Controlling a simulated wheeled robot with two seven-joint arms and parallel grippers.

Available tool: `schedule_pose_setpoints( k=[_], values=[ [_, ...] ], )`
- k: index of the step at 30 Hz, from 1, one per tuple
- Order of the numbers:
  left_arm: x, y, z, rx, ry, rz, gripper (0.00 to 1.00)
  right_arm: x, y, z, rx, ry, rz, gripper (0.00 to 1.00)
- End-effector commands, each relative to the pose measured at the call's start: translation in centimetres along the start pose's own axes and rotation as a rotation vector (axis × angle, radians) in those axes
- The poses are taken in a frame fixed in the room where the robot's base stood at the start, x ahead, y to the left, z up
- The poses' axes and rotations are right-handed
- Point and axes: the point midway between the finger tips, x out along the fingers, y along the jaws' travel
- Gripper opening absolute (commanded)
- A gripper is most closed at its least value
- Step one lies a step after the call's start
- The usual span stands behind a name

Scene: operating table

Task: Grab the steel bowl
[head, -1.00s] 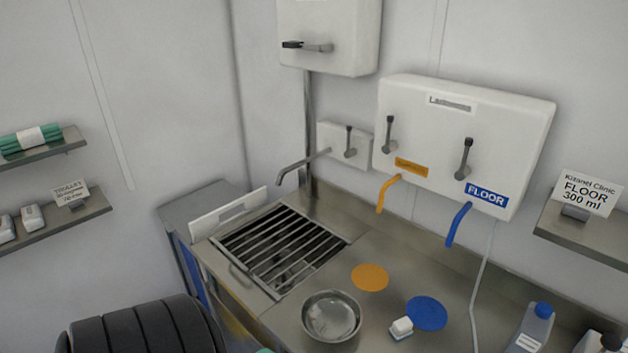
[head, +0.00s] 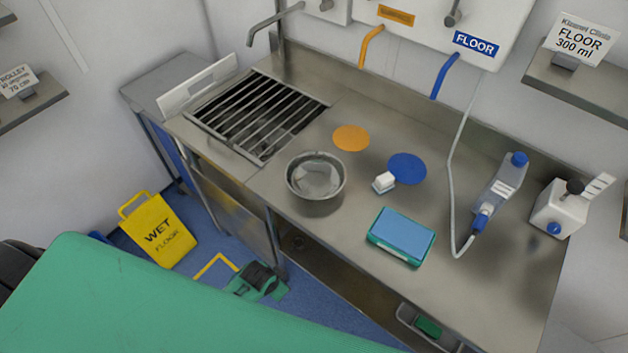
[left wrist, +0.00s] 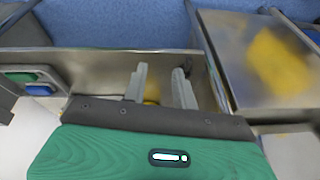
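The steel bowl (head: 304,199) stands upright on the steel worktop (head: 345,230) in the head view. It is round, with a shiny inside that shows a pale reflection. It sits beside the drain grate and the orange disc, close to the worktop's front edge. My left gripper (left wrist: 160,69) shows only in the left wrist view. Its two grey fingers are apart with nothing between them, in front of steel furniture and blue floor. I cannot make out the bowl in that view. My right gripper is in neither view.
A green padded surface (head: 150,300) fills the lower left. A yellow wet-floor sign (head: 160,230) stands on the floor.

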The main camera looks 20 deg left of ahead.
Motion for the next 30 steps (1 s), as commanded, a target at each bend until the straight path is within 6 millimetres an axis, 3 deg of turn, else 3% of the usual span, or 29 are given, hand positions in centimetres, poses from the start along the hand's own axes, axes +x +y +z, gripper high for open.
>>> schedule_pose_setpoints(
  k=[1,3,11,15,23,30],
  values=[
    [-2.0,-0.2,-2.2,0.026,0.027,-0.001,0.28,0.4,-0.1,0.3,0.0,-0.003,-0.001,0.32],
    [-5.0,-0.3,-4.5,0.063,0.05,0.003,0.28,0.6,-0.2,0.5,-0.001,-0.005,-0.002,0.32],
    [-14.9,0.5,-9.6,0.188,0.121,0.012,0.28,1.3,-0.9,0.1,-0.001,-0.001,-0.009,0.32],
    [-19.9,0.8,-13.1,0.371,0.182,0.008,0.28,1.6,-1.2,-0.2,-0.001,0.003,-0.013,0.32],
    [-23.3,0.6,-18.3,0.776,0.246,-0.026,0.28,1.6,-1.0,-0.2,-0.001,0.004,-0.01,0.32],
    [-26.9,-1.0,-21.8,1.268,0.237,-0.101,0.28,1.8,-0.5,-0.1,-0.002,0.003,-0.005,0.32]
  ],
)
